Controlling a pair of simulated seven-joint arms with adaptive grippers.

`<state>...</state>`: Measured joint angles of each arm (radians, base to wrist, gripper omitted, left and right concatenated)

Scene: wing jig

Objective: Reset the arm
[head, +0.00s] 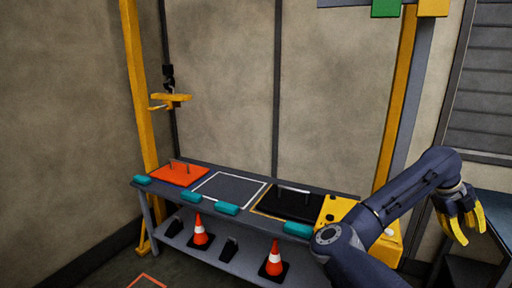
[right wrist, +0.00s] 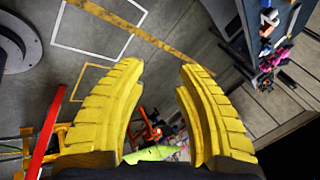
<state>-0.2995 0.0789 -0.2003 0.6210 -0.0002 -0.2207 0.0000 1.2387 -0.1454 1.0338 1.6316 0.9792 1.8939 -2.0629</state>
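My right arm (head: 385,215) reaches in from the lower right of the head view, bent at the elbow. Its right gripper (head: 462,228) hangs at the far right with yellow fingers pointing down, to the right of the bench. In the right wrist view the two yellow fingers of the right gripper (right wrist: 160,80) stand apart with nothing held between them. Floor and distant objects show through the gap. My left arm and gripper do not show in either view.
A grey bench (head: 155,182) bears an orange plate (head: 178,174), a white-outlined square (head: 230,188), a black plate (head: 290,203) and teal blocks (head: 227,209). Orange cones (head: 200,230) stand on its lower shelf. A yellow post (head: 135,90) rises at left. A blue-grey surface (head: 490,208) lies right of my gripper.

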